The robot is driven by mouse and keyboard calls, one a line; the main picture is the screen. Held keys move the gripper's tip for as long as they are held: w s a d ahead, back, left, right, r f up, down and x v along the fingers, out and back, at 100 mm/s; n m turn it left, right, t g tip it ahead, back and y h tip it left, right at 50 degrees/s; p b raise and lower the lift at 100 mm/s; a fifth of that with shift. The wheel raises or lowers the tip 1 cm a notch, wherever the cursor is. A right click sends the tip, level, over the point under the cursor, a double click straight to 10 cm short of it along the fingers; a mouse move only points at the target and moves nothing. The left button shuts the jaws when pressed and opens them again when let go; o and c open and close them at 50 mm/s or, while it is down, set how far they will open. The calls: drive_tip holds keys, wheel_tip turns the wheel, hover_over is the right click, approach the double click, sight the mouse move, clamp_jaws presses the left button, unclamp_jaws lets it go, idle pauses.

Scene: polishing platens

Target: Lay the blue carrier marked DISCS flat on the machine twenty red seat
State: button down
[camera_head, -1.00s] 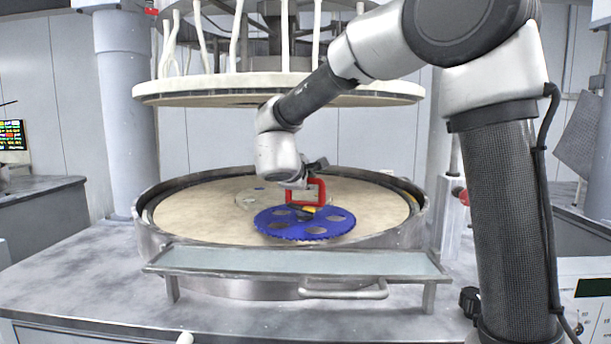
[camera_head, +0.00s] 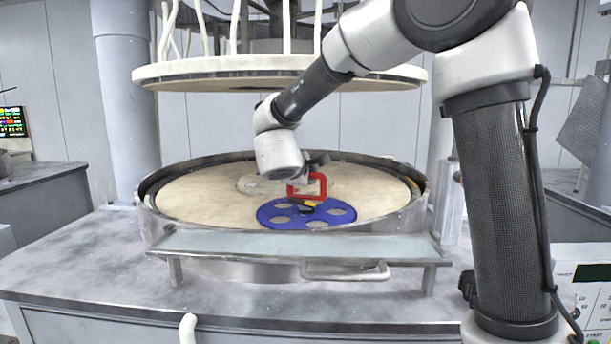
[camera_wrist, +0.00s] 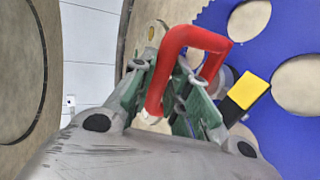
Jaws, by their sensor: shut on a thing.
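The blue carrier (camera_head: 275,217) is a toothed round plate with several holes and a red handle (camera_head: 307,187). It is over the front part of the pale round platen (camera_head: 190,200); I cannot tell whether it touches the platen. My gripper (camera_head: 308,176) is shut on the red handle, above the plate. In the wrist view, my gripper (camera_wrist: 165,105) has its green-lined fingers around the red handle (camera_wrist: 195,38), with the blue carrier (camera_wrist: 285,125) at the right and a yellow and black piece (camera_wrist: 246,92) beside the handle. The DISCS mark and a red seat are not readable in view.
A metal rim (camera_head: 160,225) surrounds the platen. A glass-topped shelf (camera_head: 290,244) with a handle (camera_head: 345,272) stands in front. The upper platen (camera_head: 280,75) hangs above, close to my arm. Bare platen lies left of the carrier.

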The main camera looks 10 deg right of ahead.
drive_tip(key=shift+f, duration=0.1)
drive_tip(key=c, duration=1.3)
unclamp_jaws()
drive_tip(key=shift+f, duration=0.1)
drive_tip(key=shift+f, duration=0.1)
